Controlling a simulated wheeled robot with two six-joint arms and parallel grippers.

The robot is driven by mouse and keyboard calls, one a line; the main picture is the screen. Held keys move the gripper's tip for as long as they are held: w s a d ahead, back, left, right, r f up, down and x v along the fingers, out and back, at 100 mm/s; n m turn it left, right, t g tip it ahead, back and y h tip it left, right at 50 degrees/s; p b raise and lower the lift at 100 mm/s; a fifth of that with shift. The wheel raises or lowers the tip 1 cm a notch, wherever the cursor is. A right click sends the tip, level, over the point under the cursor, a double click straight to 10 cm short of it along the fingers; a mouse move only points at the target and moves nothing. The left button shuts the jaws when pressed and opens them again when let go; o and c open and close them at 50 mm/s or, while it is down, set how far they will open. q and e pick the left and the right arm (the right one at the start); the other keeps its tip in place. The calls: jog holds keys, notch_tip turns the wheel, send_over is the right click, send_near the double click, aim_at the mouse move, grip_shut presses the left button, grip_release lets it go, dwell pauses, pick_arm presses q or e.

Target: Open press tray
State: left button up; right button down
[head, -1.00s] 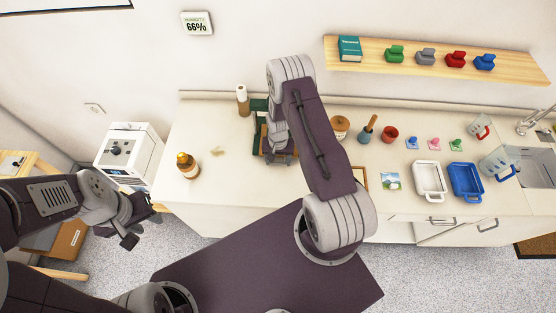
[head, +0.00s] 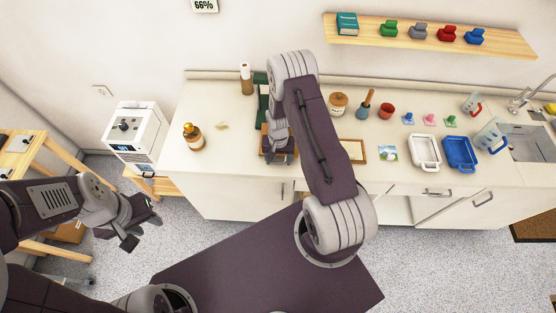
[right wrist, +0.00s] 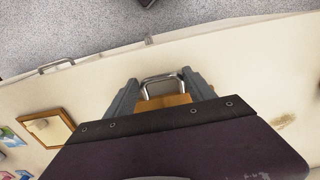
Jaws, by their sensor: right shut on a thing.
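The press is a dark green upright (head: 262,98) on the counter, largely hidden behind my right arm. Its wooden tray (head: 265,152) shows at the counter's front part, partly covered by my right gripper (head: 280,158). In the right wrist view, a metal handle (right wrist: 165,80) on the wooden tray (right wrist: 165,102) lies between the fingers of my right gripper (right wrist: 163,92), which is shut on it. My left gripper (head: 142,224) hangs over the floor at left, empty, with its fingers apart.
A wooden frame (head: 352,151), a picture card (head: 388,153), a white tray (head: 425,150) and a blue tray (head: 460,152) lie at right. A white machine (head: 135,130) stands at left. Floor before the counter is clear.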

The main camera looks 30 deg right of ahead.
jog(key=c, duration=0.6)
grip_release()
jog(key=shift+c, duration=0.2)
jog(key=shift+s, duration=0.15)
jog(key=shift+r, duration=0.3)
notch_tip(320, 180, up, 9)
jog(key=shift+f+b, duration=0.2)
jog(key=shift+b, duration=0.9)
